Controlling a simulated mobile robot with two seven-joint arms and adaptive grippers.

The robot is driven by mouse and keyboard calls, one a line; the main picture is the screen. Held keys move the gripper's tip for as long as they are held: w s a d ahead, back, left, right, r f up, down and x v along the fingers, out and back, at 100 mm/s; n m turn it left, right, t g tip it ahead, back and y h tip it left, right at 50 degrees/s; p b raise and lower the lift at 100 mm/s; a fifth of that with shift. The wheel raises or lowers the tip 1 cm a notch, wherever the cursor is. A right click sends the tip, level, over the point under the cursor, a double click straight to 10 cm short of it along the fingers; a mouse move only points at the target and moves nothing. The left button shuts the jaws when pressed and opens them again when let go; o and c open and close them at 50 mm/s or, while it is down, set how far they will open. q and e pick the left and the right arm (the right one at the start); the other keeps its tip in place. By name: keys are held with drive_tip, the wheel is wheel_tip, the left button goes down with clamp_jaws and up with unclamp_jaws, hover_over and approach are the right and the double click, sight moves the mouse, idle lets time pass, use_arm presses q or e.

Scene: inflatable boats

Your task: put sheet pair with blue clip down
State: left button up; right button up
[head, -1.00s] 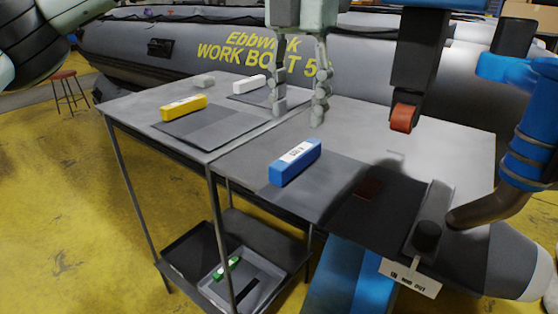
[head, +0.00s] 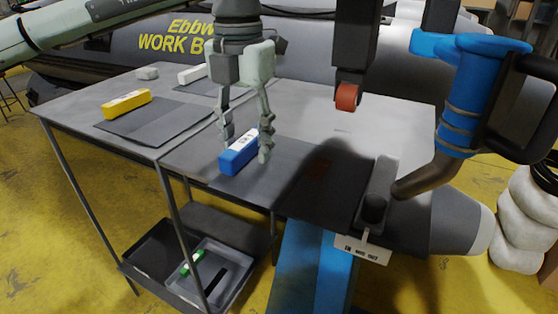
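The blue clip (head: 236,160), a blue block with a white label, sits on a grey sheet pair (head: 252,187) lying flat at the front of the table (head: 300,105). My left gripper (head: 246,150) points down from above, with one finger at the clip's back left and the other at its right. The fingers are spread around the clip; part of it is hidden behind the right finger. I cannot tell whether either finger touches it. My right gripper is not in view.
A machine with a red roller (head: 347,97) and blue handle (head: 462,95) stands right of the clip. A yellow clip (head: 126,103) and a white clip (head: 191,74) lie on sheets further left. Below are trays (head: 235,290) with a green clip (head: 192,262).

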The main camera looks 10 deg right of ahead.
use_arm(q)
clamp_jaws()
